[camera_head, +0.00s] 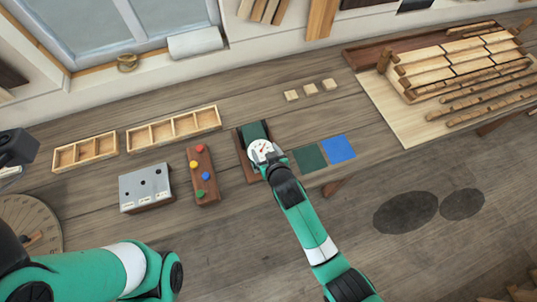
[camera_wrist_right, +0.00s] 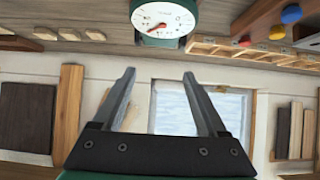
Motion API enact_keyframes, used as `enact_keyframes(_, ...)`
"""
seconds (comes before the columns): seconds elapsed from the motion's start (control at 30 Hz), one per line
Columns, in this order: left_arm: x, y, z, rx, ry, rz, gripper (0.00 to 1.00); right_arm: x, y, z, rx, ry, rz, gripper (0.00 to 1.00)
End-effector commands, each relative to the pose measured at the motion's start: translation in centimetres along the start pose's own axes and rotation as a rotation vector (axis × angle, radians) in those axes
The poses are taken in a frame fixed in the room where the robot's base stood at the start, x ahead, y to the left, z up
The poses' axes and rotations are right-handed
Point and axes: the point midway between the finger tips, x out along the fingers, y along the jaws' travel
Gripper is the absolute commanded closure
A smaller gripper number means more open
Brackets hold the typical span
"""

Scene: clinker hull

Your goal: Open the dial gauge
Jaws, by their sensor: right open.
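The dial gauge (camera_head: 262,150) has a round white face with a red needle. It sits on a dark wooden holder (camera_head: 241,153) with a green part (camera_head: 254,131) behind the dial. In the right wrist view the dial (camera_wrist_right: 164,18) is at the top, cut off by the frame edge, beyond my fingertips. My right gripper (camera_head: 274,164) is right at the near side of the gauge and hides part of it and its holder. In the wrist view its two fingers (camera_wrist_right: 159,73) are apart with nothing between them.
Left of the gauge are a board with coloured knobs (camera_head: 203,174), a grey box (camera_head: 145,188) and wooden trays (camera_head: 173,129). Green (camera_head: 309,158) and blue (camera_head: 338,148) squares lie to the right. Small wooden blocks (camera_head: 310,89) lie behind. A slatted hull (camera_head: 470,65) stands far right.

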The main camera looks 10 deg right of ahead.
Motion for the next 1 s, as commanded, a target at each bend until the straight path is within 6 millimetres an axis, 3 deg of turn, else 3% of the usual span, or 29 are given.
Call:
enact_keyframes(0.47, 1.8, 0.0, -1.7, 0.0, 0.0, 0.0, 0.25, -8.6, 0.0, -0.1, -0.001, 0.0, -0.001, 0.25)
enact_keyframes(0.53, 2.9, 0.0, -2.7, 0.0, -0.001, 0.0, 0.25, -10.1, 0.0, -0.5, -0.001, -0.002, -0.001, 0.25)
enact_keyframes(0.7, 3.4, 0.0, -3.1, 0.0, 0.0, 0.0, 0.25, -11.3, 0.0, -0.2, -0.001, -0.001, 0.0, 0.25)
enact_keyframes(1.0, 3.3, 0.0, -3.0, 0.0, 0.0, 0.0, 0.25, -11.3, 0.0, 0.0, 0.0, 0.0, 0.0, 0.25)
